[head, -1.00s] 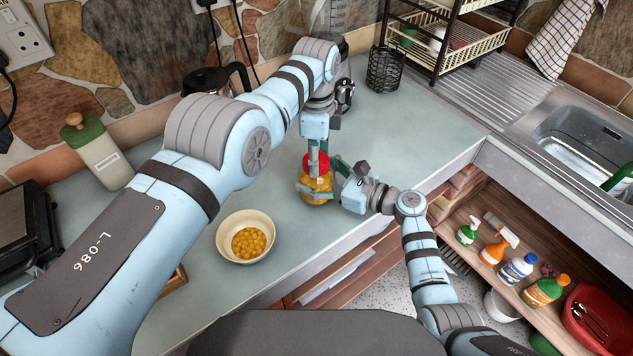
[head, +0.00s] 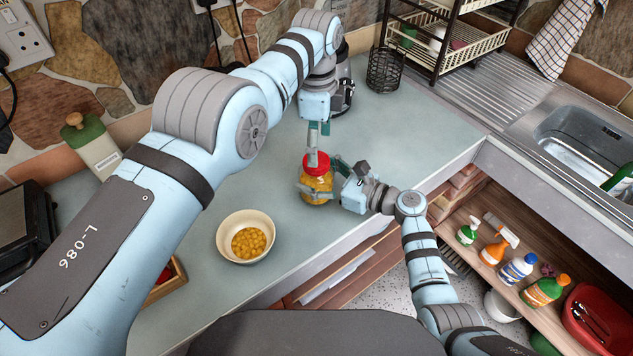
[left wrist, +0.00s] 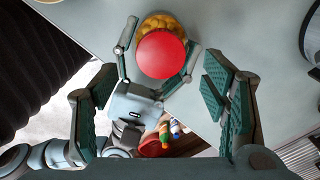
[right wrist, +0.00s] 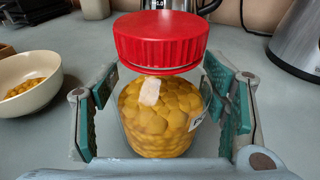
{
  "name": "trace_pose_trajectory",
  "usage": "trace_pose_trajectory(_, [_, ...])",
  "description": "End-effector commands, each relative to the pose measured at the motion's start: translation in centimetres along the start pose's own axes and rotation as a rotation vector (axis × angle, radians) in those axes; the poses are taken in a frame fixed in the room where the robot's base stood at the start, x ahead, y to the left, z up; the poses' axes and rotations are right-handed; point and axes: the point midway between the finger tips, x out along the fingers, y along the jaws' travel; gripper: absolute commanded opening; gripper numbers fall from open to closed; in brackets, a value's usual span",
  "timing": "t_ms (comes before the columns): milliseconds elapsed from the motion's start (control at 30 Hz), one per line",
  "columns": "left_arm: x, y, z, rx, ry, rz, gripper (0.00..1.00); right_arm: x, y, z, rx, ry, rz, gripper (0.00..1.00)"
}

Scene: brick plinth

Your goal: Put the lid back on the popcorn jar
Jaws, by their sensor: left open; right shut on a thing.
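The popcorn jar (head: 318,193) is clear, filled with yellow kernels, and stands upright on the counter. It also shows in the right wrist view (right wrist: 160,118). The red lid (head: 316,162) sits on top of the jar's mouth; it shows from above in the left wrist view (left wrist: 161,54) and from the side in the right wrist view (right wrist: 160,42). Whether it is fully seated is hard to tell. My right gripper (head: 318,178) is shut on the jar's sides from the right. My left gripper (head: 318,140) is open and empty, pointing down just above the lid.
A cream bowl (head: 245,238) of yellow kernels stands left of the jar. A green-topped canister (head: 95,150) is at the left wall. A black wire holder (head: 384,70) and dish rack (head: 455,40) stand at the back.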

Motion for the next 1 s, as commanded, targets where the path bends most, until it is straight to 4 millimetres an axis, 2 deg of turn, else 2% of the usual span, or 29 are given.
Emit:
trace_pose_trajectory(367, [-0.1,-0.3,-0.2,-0.007,0.009,-0.012,0.64,0.0,0.0,-0.2,0.001,0.004,0.001,0.00])
trace_pose_trajectory(467, [-0.9,-0.6,-0.3,-0.234,0.015,-0.021,0.64,0.0,0.0,-0.2,0.001,0.004,0.001,0.00])
trace_pose_trajectory(700, [-3.2,-0.6,-0.2,-1.112,0.020,-0.015,0.64,0.0,0.0,-0.2,0.001,0.004,0.001,0.00])
trace_pose_trajectory(800, [-3.6,-0.3,-0.1,-1.387,0.012,-0.008,0.64,0.0,0.0,-0.2,0.001,0.004,0.001,0.00])
trace_pose_trajectory(900, [-3.6,0.0,0.0,-1.535,0.001,-0.001,0.64,0.0,0.0,-0.2,0.001,0.004,0.001,0.00])
trace_pose_trajectory(1000, [-3.6,0.0,0.0,-1.577,0.000,0.000,0.64,0.0,0.0,-0.2,0.001,0.004,0.001,0.00])
